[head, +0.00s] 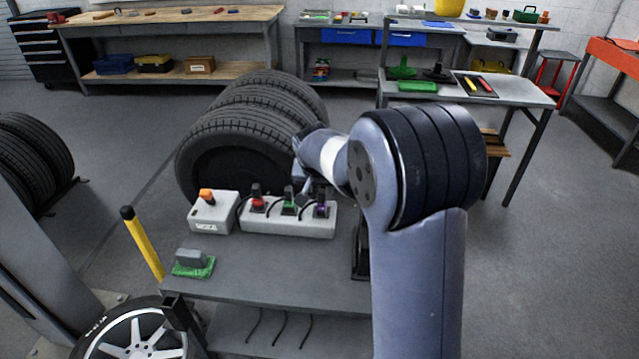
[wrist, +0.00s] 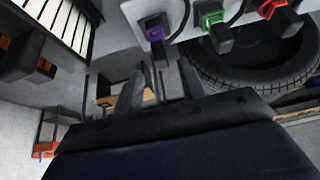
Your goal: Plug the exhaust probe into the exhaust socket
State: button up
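A white strip (head: 288,222) on the grey table holds three dark plugs with coloured collars: red (head: 257,199), green (head: 289,202) and purple (head: 321,206). To its left is a white box (head: 213,215) with an orange part (head: 206,195) on top and a small unreadable label. I cannot tell which part is the exhaust probe or the exhaust socket. My gripper (head: 306,184) is above the strip's right part. In the wrist view my gripper (wrist: 160,88) has its fingers apart, with the purple-collared plug (wrist: 155,35) just beyond their tips. Nothing shows held between them.
The grey table (head: 270,268) has free room in front of the strip. A grey block on a green pad (head: 193,262) sits at its left. Large tyres (head: 235,140) stand close behind the strip. A yellow post (head: 143,243) rises at the table's left edge.

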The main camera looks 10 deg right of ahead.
aim_at(322, 192)
jog(key=shift+b+x, duration=1.45)
jog(key=shift+x, duration=1.9)
jog(key=shift+s, duration=0.1)
grip_shut()
jog(key=shift+r+p, duration=0.45)
jog(key=shift+r, duration=0.3)
jog(key=shift+r+p, duration=1.25)
jog(key=shift+r, duration=0.75)
